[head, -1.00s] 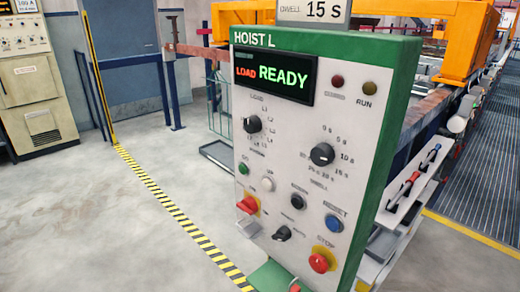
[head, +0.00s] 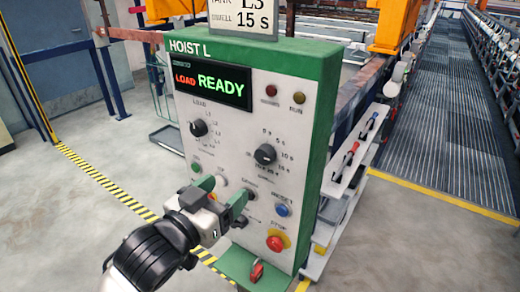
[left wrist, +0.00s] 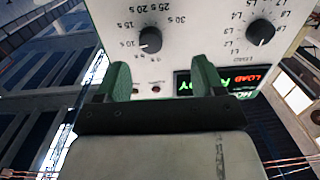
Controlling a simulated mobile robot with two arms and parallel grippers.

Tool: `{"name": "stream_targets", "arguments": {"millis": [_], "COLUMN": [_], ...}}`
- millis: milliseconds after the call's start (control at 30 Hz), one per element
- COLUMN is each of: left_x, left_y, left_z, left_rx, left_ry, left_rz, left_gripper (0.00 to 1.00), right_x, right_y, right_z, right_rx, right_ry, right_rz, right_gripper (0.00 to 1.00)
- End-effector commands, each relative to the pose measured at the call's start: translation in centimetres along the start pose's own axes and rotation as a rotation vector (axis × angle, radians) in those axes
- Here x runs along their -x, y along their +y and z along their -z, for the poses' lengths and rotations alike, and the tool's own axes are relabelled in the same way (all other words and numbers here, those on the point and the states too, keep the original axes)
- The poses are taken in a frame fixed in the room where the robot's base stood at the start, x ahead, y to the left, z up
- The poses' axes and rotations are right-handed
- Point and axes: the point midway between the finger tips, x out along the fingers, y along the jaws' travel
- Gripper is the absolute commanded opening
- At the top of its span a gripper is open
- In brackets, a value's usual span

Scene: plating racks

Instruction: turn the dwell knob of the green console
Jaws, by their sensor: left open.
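The green console (head: 317,150) stands upright with a pale front panel and a display reading LOAD READY. Its dwell knob (head: 265,154) is round and black, right of centre, ringed by seconds markings. The dwell knob also shows in the left wrist view (left wrist: 150,40), upside down, beyond the fingers and nearer the left one in the picture. My left gripper (head: 222,192) is open and empty, its green-tipped fingers in front of the lower panel, below and left of the dwell knob. In the left wrist view the fingers (left wrist: 163,78) are apart. My right gripper is out of view.
The black load knob (head: 198,128) sits left of the dwell knob. A blue reset button (head: 282,210) and red stop button (head: 276,242) are lower right. A card (head: 243,20) above reads DWELL 15 s.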

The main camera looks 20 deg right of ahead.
Motion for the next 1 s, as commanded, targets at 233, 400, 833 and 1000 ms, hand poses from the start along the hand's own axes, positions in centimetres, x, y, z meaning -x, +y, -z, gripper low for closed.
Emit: {"name": "stream_targets", "arguments": {"millis": [233, 400, 833, 1000], "left_x": [-0.7, -3.8, -9.8, -10.1], "left_y": [1.5, 1.6, 1.8, 1.8], "left_z": [1.9, 2.1, 2.0, 1.9], "left_rx": [-0.013, -0.013, -0.015, -0.015], "left_ry": [0.02, 0.02, 0.021, 0.02], "left_rz": [-0.035, -0.035, -0.034, -0.034], "left_gripper": [0.68, 0.68, 0.68, 0.68], "right_x": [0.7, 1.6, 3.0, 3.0], "right_y": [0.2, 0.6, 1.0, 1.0], "right_z": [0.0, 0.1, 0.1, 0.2], "right_rx": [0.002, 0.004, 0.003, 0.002], "right_ry": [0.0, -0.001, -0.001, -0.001], "right_rz": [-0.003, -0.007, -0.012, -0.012], "right_gripper": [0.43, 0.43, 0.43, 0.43]}}
